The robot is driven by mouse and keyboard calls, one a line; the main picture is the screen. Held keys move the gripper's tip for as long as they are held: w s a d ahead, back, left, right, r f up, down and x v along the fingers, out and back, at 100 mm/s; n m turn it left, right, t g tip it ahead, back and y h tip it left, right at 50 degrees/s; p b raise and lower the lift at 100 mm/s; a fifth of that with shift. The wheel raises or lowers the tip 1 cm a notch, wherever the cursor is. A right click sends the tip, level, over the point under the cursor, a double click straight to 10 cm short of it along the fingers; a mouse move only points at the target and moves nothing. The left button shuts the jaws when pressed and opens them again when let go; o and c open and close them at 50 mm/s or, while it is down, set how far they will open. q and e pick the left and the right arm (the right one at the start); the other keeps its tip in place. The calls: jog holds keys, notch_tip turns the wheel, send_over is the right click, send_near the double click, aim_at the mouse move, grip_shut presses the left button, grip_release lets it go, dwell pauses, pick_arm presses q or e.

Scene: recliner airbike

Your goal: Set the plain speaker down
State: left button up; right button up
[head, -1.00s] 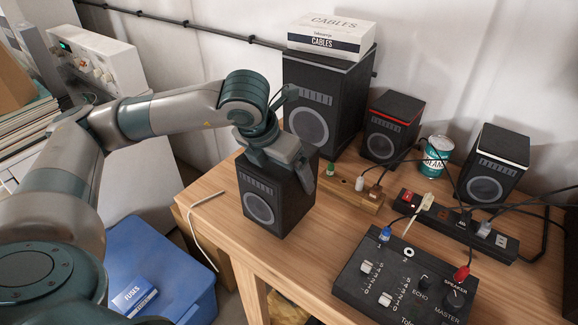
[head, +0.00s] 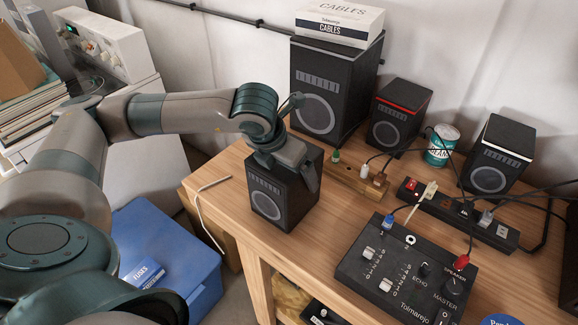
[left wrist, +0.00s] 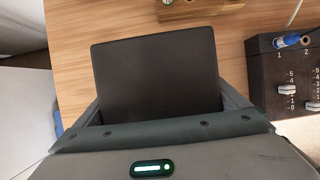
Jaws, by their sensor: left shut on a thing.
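The plain speaker (head: 268,197) is a small black box with a grey round cone and no coloured stripe. It is upright over the left part of the wooden table (head: 228,194). My left gripper (head: 286,158) is shut on it from above, one finger showing on its right side. I cannot tell whether its base touches the wood. In the left wrist view the speaker's dark flat top (left wrist: 157,75) lies between the fingers. My right gripper is not in view.
A wooden block with plugs (head: 352,182) is close behind the speaker. A mixer (head: 385,290) and power strip (head: 455,215) stand to the right. Red-striped (head: 390,125) and white-striped (head: 488,178) speakers and a tall speaker (head: 315,90) stand behind. A blue bin (head: 165,225) is below left.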

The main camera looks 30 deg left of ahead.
pick_arm(q)
jog(key=o, duration=1.6)
jog(key=shift+f, duration=0.1)
